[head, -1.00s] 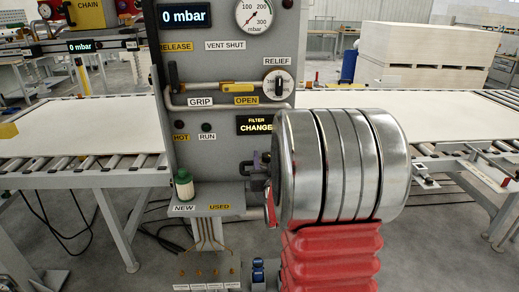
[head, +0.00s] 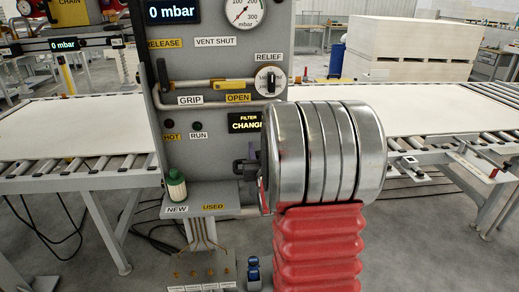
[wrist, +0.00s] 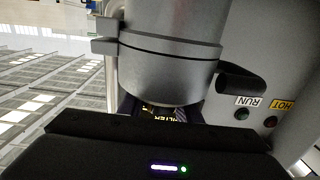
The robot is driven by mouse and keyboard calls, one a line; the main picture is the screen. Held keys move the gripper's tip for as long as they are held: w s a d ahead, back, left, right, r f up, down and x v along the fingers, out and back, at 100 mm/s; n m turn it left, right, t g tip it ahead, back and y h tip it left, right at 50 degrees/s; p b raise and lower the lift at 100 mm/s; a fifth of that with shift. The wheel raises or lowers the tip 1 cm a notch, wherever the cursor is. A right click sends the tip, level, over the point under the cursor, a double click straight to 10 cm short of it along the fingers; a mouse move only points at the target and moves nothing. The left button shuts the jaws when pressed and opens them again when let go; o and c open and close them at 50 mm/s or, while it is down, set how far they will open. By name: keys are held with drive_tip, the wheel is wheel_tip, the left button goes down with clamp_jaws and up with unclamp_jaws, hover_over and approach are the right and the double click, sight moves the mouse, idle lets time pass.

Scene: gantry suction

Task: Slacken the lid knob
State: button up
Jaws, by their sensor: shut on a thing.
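In the wrist view, which is upside down, my gripper (wrist: 160,113) reaches to the end of a grey cylindrical filter housing (wrist: 165,70). Its two dark fingers show only as short pieces behind the black gripper body. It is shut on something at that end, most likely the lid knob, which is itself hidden. A black handle (wrist: 243,80) sticks out from the housing's side. In the head view, a large metal drum of my arm with a red sleeve below it hides the housing and gripper. A dark part (head: 243,167) shows just left of the drum.
The grey panel (head: 213,60) carries a gauge (head: 245,12), a relief dial (head: 268,80) and a FILTER CHANGE display (head: 245,122). A green-capped filter (head: 176,186) stands on the shelf by the NEW label. Roller conveyors with pale boards (head: 60,125) flank the panel.

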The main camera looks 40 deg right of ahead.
drive_tip(key=c, duration=0.4)
drive_tip(key=shift+s+d, duration=0.1)
drive_tip(key=shift+d, duration=0.1)
drive_tip(key=shift+c, duration=0.2)
drive_tip(key=shift+a+n+t+y, duration=0.2)
drive_tip(key=shift+n+t+y, duration=0.25)
drive_tip(key=shift+y, duration=0.25)
drive_tip(key=shift+w+a+n+t+y, duration=0.2)
drive_tip(key=shift+n+t+y, duration=0.2)
drive_tip(key=shift+n+y, duration=0.35)
drive_tip(key=shift+w+a+n+t+y, duration=0.15)
drive_tip(key=shift+n+t+y, duration=0.3)
drive_tip(key=shift+y, duration=0.5)
drive_tip(key=shift+a+n+y, duration=0.2)
drive_tip(key=shift+n+y, duration=0.4)
drive_tip(key=shift+y, duration=0.4)
drive_tip(key=shift+a+n+y, duration=0.25)
drive_tip(key=shift+n+y, duration=0.4)
drive_tip(key=shift+y, duration=0.35)
drive_tip(key=shift+a+n+y, duration=0.2)
drive_tip(key=shift+n+y, duration=0.4)
drive_tip(key=shift+y, duration=0.4)
drive_tip(key=shift+a, duration=0.1)
drive_tip(key=o, duration=1.1)
drive_tip(key=shift+c, duration=0.2)
